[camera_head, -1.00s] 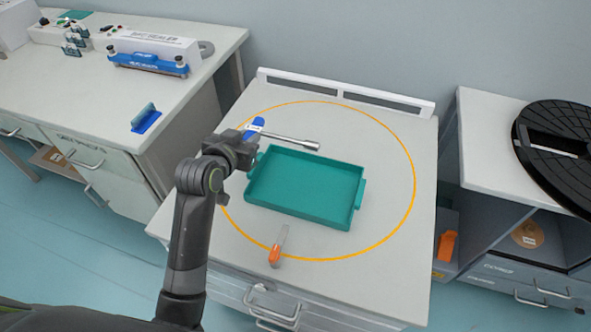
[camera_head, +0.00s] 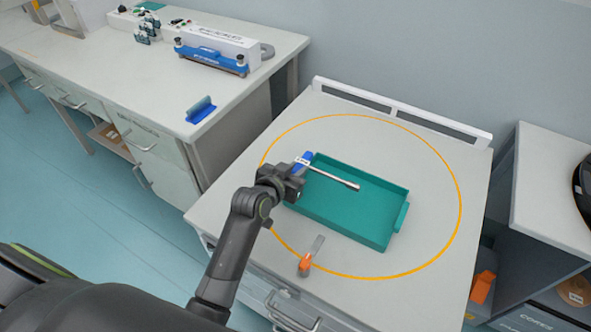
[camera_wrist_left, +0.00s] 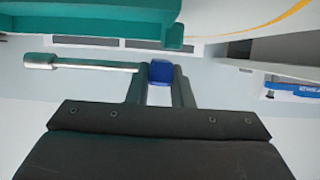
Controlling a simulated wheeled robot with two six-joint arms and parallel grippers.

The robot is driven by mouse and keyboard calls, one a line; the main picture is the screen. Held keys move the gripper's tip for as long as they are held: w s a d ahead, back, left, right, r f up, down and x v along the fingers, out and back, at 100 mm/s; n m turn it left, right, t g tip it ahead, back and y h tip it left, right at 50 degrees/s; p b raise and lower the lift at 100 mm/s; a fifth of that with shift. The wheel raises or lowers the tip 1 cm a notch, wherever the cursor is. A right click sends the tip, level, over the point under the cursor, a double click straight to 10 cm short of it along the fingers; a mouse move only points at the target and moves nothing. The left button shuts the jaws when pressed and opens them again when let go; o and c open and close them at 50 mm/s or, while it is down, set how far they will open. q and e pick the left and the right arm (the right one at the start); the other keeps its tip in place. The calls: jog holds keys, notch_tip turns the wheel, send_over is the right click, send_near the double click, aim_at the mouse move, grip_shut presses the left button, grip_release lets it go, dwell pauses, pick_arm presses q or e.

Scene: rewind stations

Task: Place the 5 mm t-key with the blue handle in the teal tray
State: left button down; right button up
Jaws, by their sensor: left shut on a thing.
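The t-key has a blue handle (camera_head: 304,160) and a metal shaft (camera_head: 335,180). My left gripper (camera_head: 298,169) is shut on it at the handle. The shaft reaches to the right over the teal tray (camera_head: 395,235), above its left part. In the left wrist view, the blue handle (camera_wrist_left: 161,71) sits between the fingers of my left gripper (camera_wrist_left: 162,80), with the shaft (camera_wrist_left: 90,65) pointing left and the teal tray (camera_wrist_left: 90,22) at the top. The key appears held above the tray, apart from its floor. The tray looks empty. My right gripper is not in view.
An orange-handled tool (camera_head: 307,263) lies on the table in front of the tray. A yellow ring (camera_head: 461,195) is marked around the tray. A white rail (camera_head: 400,110) runs along the back edge. The left bench (camera_head: 70,45) holds a sealer (camera_head: 215,48) and a blue holder (camera_head: 201,110).

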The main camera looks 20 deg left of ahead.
pick_arm(q)
jog(key=shift+f, duration=0.55)
jog(key=c, duration=1.3)
grip_release()
jog(key=shift+r, duration=0.45)
jog(key=shift+s+r, duration=0.2)
jog(key=shift+r, duration=0.05)
jog(key=v, duration=1.1)
jog(key=shift+s+a+r, duration=0.1)
jog(key=shift+s, duration=0.15)
